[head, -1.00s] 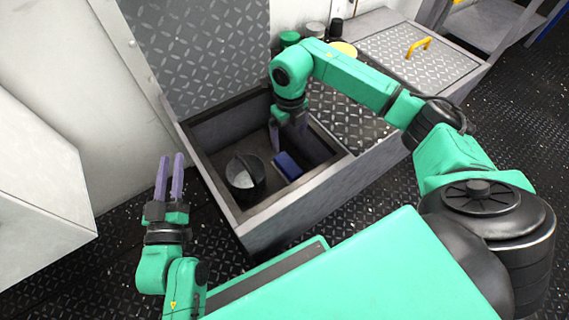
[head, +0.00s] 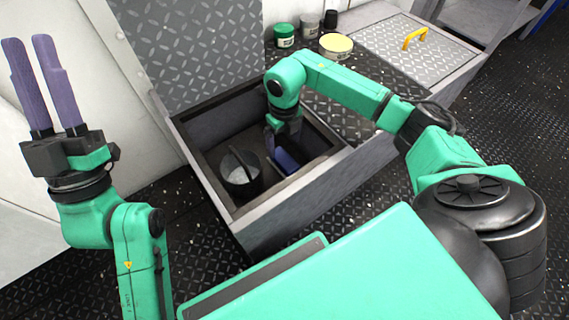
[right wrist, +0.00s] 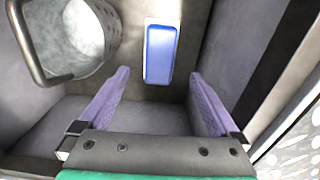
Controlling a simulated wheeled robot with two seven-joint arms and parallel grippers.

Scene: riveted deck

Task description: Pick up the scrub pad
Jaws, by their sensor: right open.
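The scrub pad, a blue block with a pale layer along its edge, lies on the floor of an open bin (head: 300,198). It shows in the head view (head: 288,161) and the right wrist view (right wrist: 160,54). My right gripper (head: 270,143) reaches down into the bin and partly hides the pad in the head view. In the right wrist view its fingers (right wrist: 160,74) are open and empty, with the pad ahead between and beyond the tips. My left gripper (head: 28,42) is raised at the far left, its fingers apart and empty.
A grey bucket with a handle (head: 240,178) stands in the bin, left of the pad; it also shows in the right wrist view (right wrist: 98,55). The bin walls are close around my right gripper. A green tin (head: 284,35) and a yellow-topped tin (head: 335,46) stand behind the bin.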

